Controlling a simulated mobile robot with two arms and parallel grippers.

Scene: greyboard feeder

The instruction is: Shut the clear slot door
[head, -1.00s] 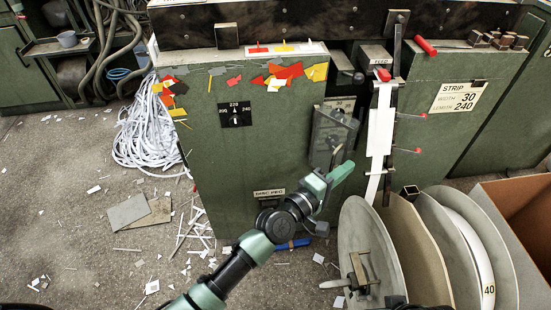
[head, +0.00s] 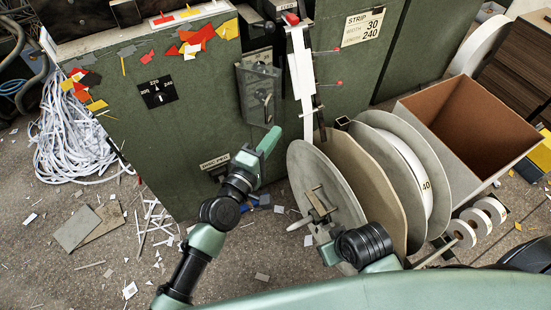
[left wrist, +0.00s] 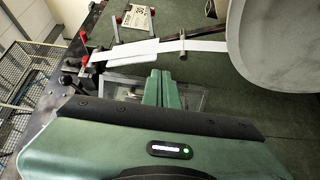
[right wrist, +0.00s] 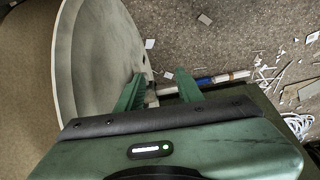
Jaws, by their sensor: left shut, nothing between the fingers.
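The clear slot door (head: 257,94) is a see-through smoky panel on the green cabinet front, left of the white strip. It appears to stand out at an angle, with a dark knob seen through it. In the left wrist view, a clear pane (left wrist: 190,98) lies just beyond the fingers. My left gripper (head: 271,140) is shut and empty, its tips just below the door's lower edge; I cannot tell whether they touch it. My right gripper (right wrist: 160,76) is open and empty, low beside the pale reel disc (right wrist: 92,35).
White strip (head: 302,75) runs down the cabinet right of the door. Large reel discs (head: 318,180) stand in front, close to my right arm. An open cardboard-lined box (head: 470,115) is at right. Paper scraps and tangled strip (head: 75,140) lie on the floor at left.

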